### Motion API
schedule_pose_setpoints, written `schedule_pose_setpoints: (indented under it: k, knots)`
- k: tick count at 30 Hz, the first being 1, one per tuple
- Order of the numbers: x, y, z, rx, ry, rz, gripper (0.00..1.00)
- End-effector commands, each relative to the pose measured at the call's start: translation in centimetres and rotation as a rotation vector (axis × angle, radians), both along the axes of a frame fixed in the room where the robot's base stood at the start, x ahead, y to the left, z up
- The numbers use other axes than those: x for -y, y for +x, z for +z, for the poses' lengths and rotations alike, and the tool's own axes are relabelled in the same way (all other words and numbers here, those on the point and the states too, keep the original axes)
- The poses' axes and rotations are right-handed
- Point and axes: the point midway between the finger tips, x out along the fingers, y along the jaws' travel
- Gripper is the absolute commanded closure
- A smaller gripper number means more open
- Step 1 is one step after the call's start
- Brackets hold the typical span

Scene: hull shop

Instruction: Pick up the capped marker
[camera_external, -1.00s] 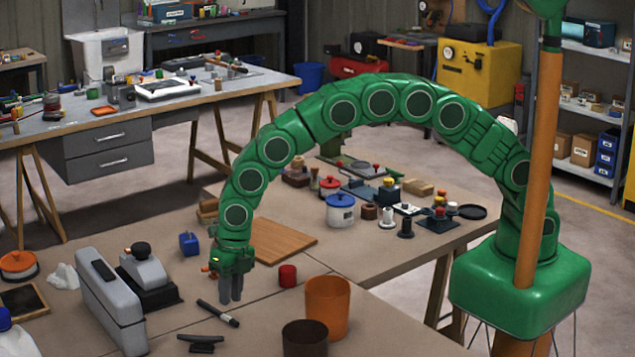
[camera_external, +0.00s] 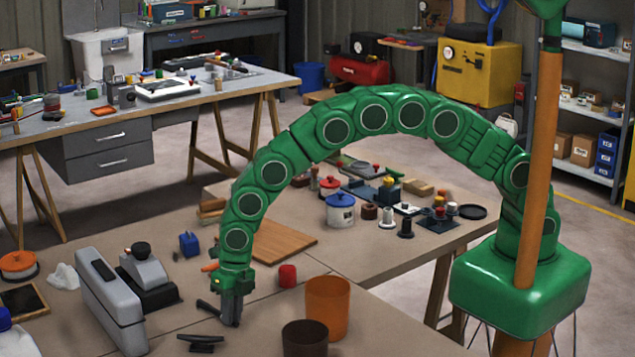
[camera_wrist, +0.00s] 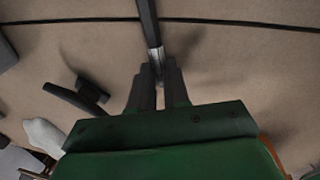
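The capped marker (camera_external: 208,308) is dark and slim, with a pale band. It lies on the tan worktop in the external view, its right end hidden by my gripper (camera_external: 232,322). My gripper points down at that end, fingertips low near the worktop. In the wrist view, the marker (camera_wrist: 148,22) runs from the top edge down to its silvery band between the two fingertips of my gripper (camera_wrist: 158,72). The fingers flank it closely. I cannot tell whether they press on it.
Dark curved pieces (camera_external: 201,343) lie just in front of the marker. A red cylinder (camera_external: 287,275), an orange cup (camera_external: 328,307) and a dark brown cup (camera_external: 305,338) stand to the right. A grey case (camera_external: 110,300) stands to the left. A wooden board (camera_external: 283,240) lies behind.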

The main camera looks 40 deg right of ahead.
Motion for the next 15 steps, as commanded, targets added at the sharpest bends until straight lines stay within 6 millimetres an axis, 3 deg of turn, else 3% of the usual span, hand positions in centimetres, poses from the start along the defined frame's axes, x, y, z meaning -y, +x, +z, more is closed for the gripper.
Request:
schedule_pose_setpoints:
  k: [9,15]
  knots:
    - [0.0,0.0,0.3,0.000,0.000,0.000,1.00]
    - [0.0,0.0,2.2,0.001,0.001,0.000,1.00]
